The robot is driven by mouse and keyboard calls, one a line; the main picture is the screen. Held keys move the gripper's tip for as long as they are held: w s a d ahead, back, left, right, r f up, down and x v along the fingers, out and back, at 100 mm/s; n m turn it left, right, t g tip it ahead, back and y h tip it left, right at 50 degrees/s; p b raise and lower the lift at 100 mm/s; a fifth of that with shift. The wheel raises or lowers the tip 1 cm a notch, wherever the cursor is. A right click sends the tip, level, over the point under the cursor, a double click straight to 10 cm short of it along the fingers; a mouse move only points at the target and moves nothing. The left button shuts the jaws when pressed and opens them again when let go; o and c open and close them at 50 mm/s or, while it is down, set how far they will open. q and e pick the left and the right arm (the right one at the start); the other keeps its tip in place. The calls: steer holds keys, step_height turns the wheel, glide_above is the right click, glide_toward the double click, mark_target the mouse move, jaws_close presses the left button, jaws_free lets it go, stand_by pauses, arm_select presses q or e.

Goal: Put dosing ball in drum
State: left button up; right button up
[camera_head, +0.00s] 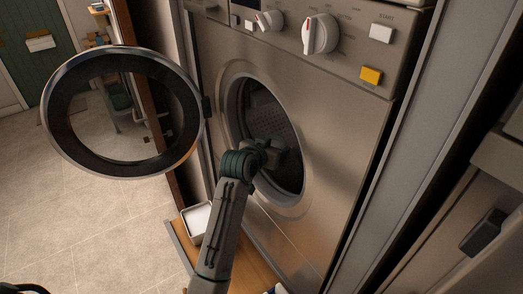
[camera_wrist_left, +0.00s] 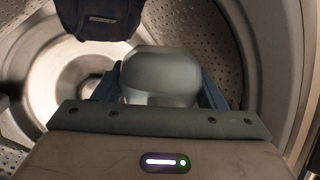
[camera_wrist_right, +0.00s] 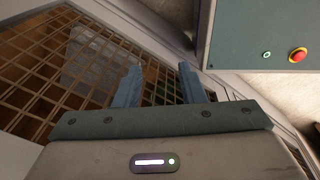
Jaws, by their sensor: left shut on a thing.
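The washing machine's drum (camera_head: 264,108) is a perforated metal bowl behind the round open doorway. My left gripper (camera_head: 277,158) reaches through that doorway into the drum. In the left wrist view it is shut on a smooth grey rounded thing, the dosing ball (camera_wrist_left: 160,75), held between its blue fingers. The ball's lower part is hidden by the gripper. In the head view the ball cannot be made out. My right gripper (camera_wrist_right: 160,85) is open and empty, with its fingers apart in front of a wire grid.
The round glass door (camera_head: 62,135) stands open at the left. A dark blue item (camera_wrist_left: 98,18) is beyond the ball inside the drum. A white tray (camera_head: 196,222) sits on a wooden surface below the doorway. A wire grid (camera_wrist_right: 50,75) lies near my right gripper.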

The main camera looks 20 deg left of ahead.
arm_select(q)
steer(key=shift+w+d+f+b, duration=0.15)
steer(key=shift+w+d+f, duration=0.2)
steer(key=shift+w+d, duration=0.3)
steer(key=shift+w+d+f+b, duration=0.25)
steer(key=shift+w+d, duration=0.25)
steer(key=shift+w, duration=0.3)
steer(key=shift+w+d+f+b, duration=0.1)
steer(key=shift+w+d+f, duration=0.3)
steer(key=shift+w+d, duration=0.25)
steer(key=shift+a, duration=0.1)
steer(key=o, duration=1)
steer(key=shift+o, duration=0.2)
steer(key=b+v, duration=0.4)
steer(key=v, duration=0.6)
steer(key=shift+s+r, duration=0.15)
steer(key=shift+s, duration=0.2)
